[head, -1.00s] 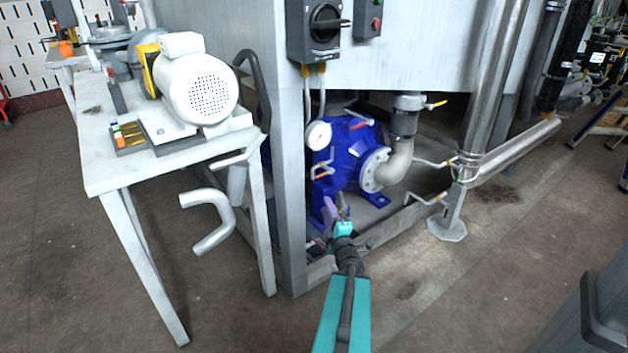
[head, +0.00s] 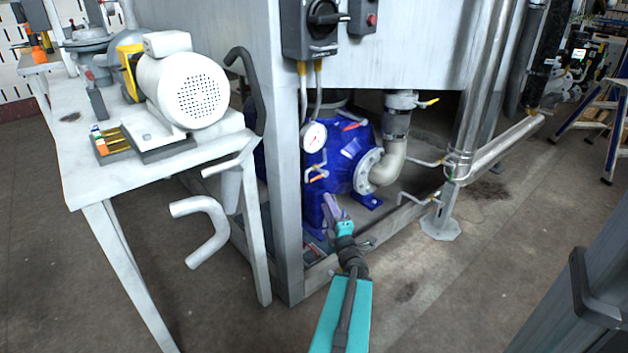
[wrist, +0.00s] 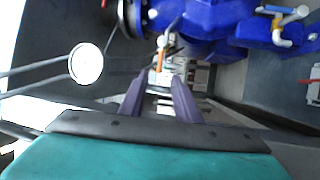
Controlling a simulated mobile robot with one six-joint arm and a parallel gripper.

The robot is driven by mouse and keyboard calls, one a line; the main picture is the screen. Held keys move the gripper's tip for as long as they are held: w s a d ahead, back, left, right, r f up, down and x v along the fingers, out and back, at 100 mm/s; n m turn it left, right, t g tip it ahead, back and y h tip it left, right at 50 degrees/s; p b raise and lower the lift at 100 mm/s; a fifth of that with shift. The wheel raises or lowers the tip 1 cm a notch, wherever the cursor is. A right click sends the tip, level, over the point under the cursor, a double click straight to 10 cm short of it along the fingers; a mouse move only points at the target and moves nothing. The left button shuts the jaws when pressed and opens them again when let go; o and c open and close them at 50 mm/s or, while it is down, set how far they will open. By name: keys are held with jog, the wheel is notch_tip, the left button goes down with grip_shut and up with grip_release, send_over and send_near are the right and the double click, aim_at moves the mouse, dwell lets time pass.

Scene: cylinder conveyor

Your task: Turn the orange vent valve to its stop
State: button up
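A small valve with an orange handle (head: 317,178) sits on the near side of the blue pump (head: 350,158), below the round white gauge (head: 314,137). In the wrist view an orange handle (wrist: 160,59) shows ahead, roughly in line with the gap between my fingers. I cannot tell for sure which one is the vent valve. My gripper (head: 334,208) is in front of the pump's base, below the valve. In the wrist view my gripper (wrist: 158,80) has its two purple fingers apart and empty.
A grey post (head: 286,200) of the steel frame stands just left of my gripper. A white table (head: 70,170) with a motor (head: 185,88) and a bent pipe (head: 203,225) is at the left. A shiny vertical pipe (head: 480,90) stands at the right. The right floor is mostly clear.

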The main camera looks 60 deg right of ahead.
aim_at(316, 179)
jog(key=shift+w, duration=0.1)
jog(key=shift+b+x, duration=2.7)
jog(key=shift+x, duration=4.05)
jog(key=shift+r, duration=0.1)
jog(key=shift+c, duration=0.2)
grip_shut()
